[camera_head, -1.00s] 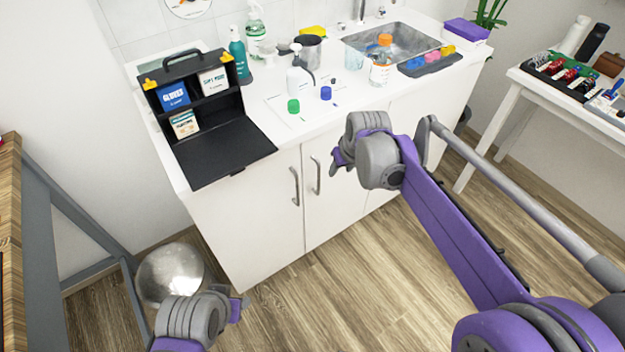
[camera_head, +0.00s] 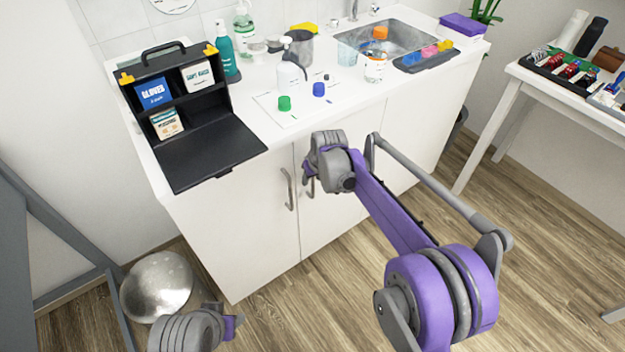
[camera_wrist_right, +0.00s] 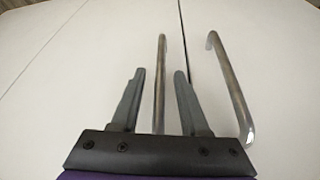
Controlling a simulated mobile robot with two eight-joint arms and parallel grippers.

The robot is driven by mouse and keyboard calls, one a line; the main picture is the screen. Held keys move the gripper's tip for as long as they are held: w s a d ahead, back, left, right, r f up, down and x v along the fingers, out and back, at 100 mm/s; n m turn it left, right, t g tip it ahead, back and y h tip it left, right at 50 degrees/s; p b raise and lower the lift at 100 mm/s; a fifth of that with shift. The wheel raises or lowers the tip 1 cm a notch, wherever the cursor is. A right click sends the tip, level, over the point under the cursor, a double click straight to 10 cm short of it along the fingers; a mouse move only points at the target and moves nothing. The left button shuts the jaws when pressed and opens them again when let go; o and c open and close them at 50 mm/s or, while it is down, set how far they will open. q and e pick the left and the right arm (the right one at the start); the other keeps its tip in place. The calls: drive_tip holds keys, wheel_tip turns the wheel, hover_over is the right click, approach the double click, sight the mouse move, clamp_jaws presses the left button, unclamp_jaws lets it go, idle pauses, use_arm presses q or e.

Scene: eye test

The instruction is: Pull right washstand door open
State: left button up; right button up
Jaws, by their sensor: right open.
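The white washstand has a left door (camera_head: 235,225) and a right door (camera_head: 335,218), both looking shut, with a thin seam between them. The left door's bar handle (camera_head: 288,188) is free. The right door's handle (camera_head: 311,188) is partly hidden by my right gripper (camera_head: 308,170). In the right wrist view, which seems upside down, the right gripper (camera_wrist_right: 160,75) is open, and the right door's handle (camera_wrist_right: 160,50) runs between its fingers, not clamped. The left door's handle (camera_wrist_right: 230,90) is outside them. My left gripper (camera_head: 232,326) is low, apart from the washstand; its jaws are unclear.
A black case (camera_head: 215,155) sits open on the counter, its flap near the front edge. Bottles and a sink (camera_head: 390,38) are behind. The floor before the doors is clear.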

drive_tip(key=shift+w+f, duration=0.1)
drive_tip(key=shift+f, duration=0.15)
clamp_jaws()
idle(1.4)
